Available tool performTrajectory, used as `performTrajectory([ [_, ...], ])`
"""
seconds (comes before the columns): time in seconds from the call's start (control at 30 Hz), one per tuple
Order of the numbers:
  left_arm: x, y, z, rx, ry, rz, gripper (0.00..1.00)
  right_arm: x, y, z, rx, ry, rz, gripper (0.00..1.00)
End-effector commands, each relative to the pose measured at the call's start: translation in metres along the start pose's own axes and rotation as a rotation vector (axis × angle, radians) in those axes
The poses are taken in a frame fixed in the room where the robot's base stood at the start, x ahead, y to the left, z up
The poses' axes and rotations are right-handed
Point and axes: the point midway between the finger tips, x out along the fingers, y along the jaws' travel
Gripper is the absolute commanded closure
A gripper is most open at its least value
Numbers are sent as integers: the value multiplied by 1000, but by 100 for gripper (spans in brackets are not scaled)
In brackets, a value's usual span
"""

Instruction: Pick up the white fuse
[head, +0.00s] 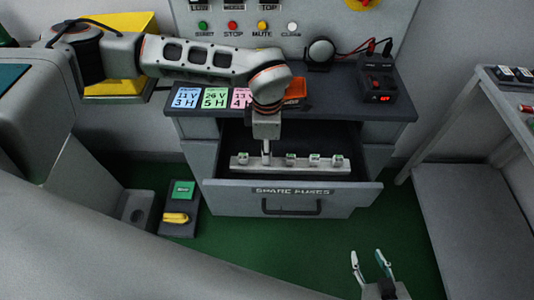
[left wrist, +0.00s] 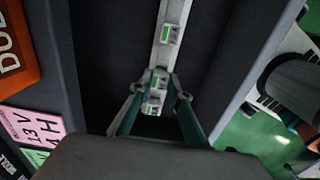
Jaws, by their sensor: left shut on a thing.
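Several small white fuses with green faces stand in a row on a pale strip (head: 275,169) in the open drawer (head: 330,190) labelled SPARE FUSES. My left gripper (head: 267,157) reaches down into the drawer, over the left part of the strip. In the left wrist view its fingers (left wrist: 159,92) are closed on either side of a white fuse (left wrist: 154,104). Another fuse (left wrist: 170,34) stands further along the strip. In the head view the held fuse is mostly hidden by the gripper. My right gripper (head: 367,255) is open and empty, low in front of the drawer.
Coloured cards (head: 215,98), an orange item (head: 296,90) and a black box with a red display (head: 376,85) sit on the bench top. A grey shelf (head: 470,190) stands at right. A pedestal with a yellow item (head: 176,218) stands on the green floor at left.

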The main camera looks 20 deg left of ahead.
Motion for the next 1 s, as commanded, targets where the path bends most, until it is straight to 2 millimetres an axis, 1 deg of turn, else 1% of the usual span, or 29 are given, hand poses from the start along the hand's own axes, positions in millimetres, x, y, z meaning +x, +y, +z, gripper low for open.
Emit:
performTrajectory([
  [0.17, -34, 1, 0, 1, -2, 5, 96, -1, 1, -3, 0, 3, 1, 60],
  [0.4, -102, 1, 0, 0, -2, 6, 96, -2, 1, -7, 0, 9, 2, 60],
  [0.6, -148, 1, 0, 0, 0, 4, 96, -3, 2, -9, -1, 10, 2, 60],
  [0.7, -165, 0, 0, 0, -1, 3, 96, -3, 2, -9, -1, 10, 2, 60],
  [0.8, -176, 0, 0, -1, 0, 1, 96, -3, 2, -9, -1, 10, 2, 60],
  [0.9, -183, 0, 0, 0, 0, 0, 96, -3, 2, -8, -1, 9, 2, 60],
  [1.0, -185, 0, 0, 0, 0, 0, 96, -3, 2, -8, -1, 8, 2, 60],
])
